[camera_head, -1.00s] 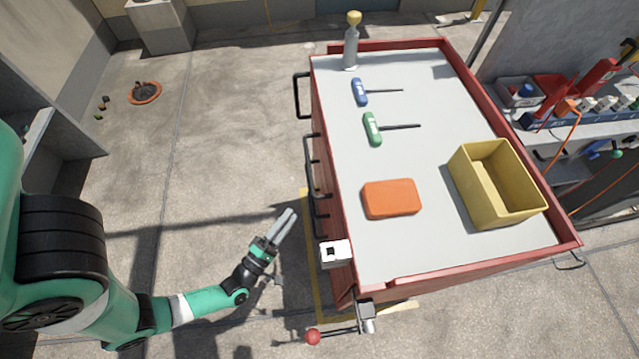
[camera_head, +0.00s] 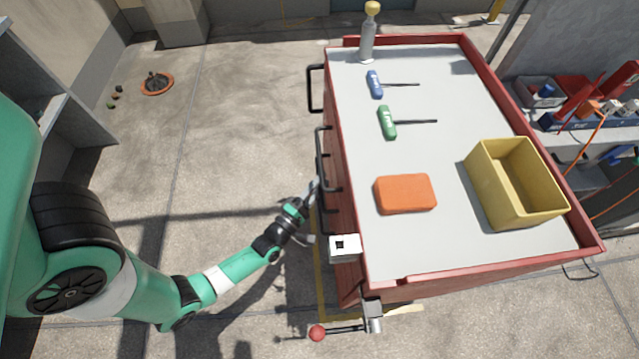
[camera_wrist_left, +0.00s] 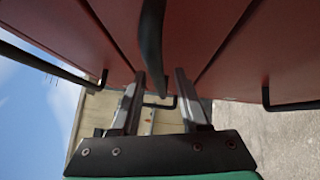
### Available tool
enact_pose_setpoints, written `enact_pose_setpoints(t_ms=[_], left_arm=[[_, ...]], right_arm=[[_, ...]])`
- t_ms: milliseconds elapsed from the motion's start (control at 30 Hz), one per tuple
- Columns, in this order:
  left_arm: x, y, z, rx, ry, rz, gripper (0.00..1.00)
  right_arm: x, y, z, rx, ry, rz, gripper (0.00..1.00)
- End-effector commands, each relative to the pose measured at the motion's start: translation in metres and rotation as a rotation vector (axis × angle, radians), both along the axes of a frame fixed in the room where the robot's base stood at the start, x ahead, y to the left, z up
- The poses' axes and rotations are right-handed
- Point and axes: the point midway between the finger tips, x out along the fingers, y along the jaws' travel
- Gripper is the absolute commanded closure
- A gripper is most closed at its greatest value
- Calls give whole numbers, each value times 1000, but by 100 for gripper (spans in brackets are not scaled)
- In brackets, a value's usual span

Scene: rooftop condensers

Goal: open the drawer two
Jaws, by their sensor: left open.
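The red tool cart (camera_head: 349,235) has drawer fronts with black bar handles (camera_head: 322,150) on its left side. My left gripper (camera_head: 314,188) is at that side, its fingertips close to the handles. In the left wrist view my gripper (camera_wrist_left: 159,78) is open, with one finger on each side of a black handle bar (camera_wrist_left: 151,45). I cannot tell whether the fingers touch it. Red drawer fronts (camera_wrist_left: 200,30) lie just beyond, looking shut. I cannot tell which one is drawer two. My right gripper is not in view.
On the cart top are an orange block (camera_head: 405,193), a yellow bin (camera_head: 515,185), green (camera_head: 387,122) and blue (camera_head: 374,84) screwdrivers and a bottle (camera_head: 367,40). A white box (camera_head: 344,249) and a red-knobbed vise (camera_head: 372,316) sit near the front corner.

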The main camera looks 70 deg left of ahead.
Motion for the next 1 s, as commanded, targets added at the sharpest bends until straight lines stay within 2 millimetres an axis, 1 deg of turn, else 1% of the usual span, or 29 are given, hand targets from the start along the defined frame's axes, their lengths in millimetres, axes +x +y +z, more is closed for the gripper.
enact_pose_setpoints(t_ms=[33,167,200,267,300,1000], left_arm=[[0,0,0,0,0,0,55],[0,0,0,0,0,0,79],[0,0,0,0,0,0,86],[0,0,0,0,0,0,97],[0,0,0,0,0,0,100],[0,0,0,1,-1,0,100]], right_arm=[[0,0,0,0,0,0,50],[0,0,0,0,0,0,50],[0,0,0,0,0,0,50],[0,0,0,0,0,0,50],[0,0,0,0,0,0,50],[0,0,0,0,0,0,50]])
